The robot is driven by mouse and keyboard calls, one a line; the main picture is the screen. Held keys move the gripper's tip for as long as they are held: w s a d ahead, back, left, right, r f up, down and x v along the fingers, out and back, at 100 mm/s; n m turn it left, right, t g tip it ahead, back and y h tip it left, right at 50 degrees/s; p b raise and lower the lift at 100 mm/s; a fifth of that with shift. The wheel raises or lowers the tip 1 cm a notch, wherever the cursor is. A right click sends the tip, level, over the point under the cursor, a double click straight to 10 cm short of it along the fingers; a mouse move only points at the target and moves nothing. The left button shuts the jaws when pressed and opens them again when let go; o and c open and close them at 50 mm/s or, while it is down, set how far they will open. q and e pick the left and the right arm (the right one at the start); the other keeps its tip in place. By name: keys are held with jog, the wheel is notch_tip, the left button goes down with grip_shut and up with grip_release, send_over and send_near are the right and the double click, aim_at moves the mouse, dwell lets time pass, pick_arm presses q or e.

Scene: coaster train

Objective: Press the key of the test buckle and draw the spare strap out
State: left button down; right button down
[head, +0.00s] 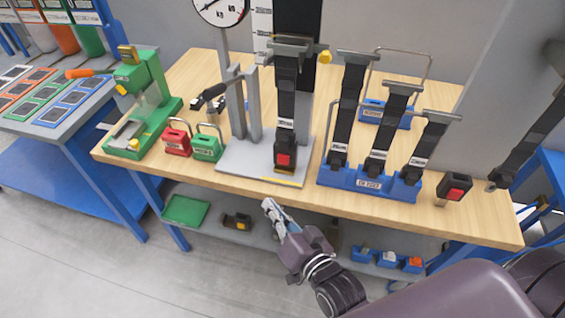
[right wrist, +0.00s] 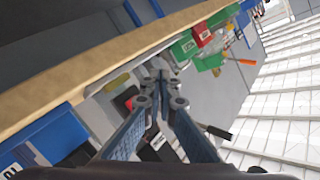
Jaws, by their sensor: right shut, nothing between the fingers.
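The test buckle (head: 285,153), black with a red key, sits at the front of a grey test stand (head: 232,160) on the wooden bench. A black strap (head: 287,85) with a white label runs from the stand's top bar down to the buckle; its tongue end is hidden there. My right gripper (head: 268,206) is shut and empty, below and in front of the bench edge, apart from the buckle. In the right wrist view its fingertips (right wrist: 160,78) meet near the stand, with a red patch beside them. My left gripper is not in view.
A blue rack (head: 365,180) holds three black straps to the right. Another red-keyed buckle (head: 455,188) stands near the right end. Red (head: 177,141) and green (head: 207,148) padlocks and a green press (head: 145,105) stand left. The bench's front edge lies by my gripper.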

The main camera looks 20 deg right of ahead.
aim_at(283, 159)
notch_tip(283, 159, up, 3)
jog(key=shift+f+t, duration=0.1)
jog(key=shift+t, duration=0.2)
jog(key=w+d, duration=0.1)
jog(key=w, duration=0.1)
jog(key=w+d, duration=0.2)
jog(key=w+d+b, duration=0.1)
jog(key=w, duration=0.1)
jog(key=shift+w+d, duration=0.15)
jog(key=shift+d, duration=0.05)
jog(key=shift+w+d, duration=0.3)
jog(key=shift+w, duration=0.15)
dwell(1.2)
jog(key=shift+w+d, duration=0.2)
jog(key=shift+w, duration=0.15)
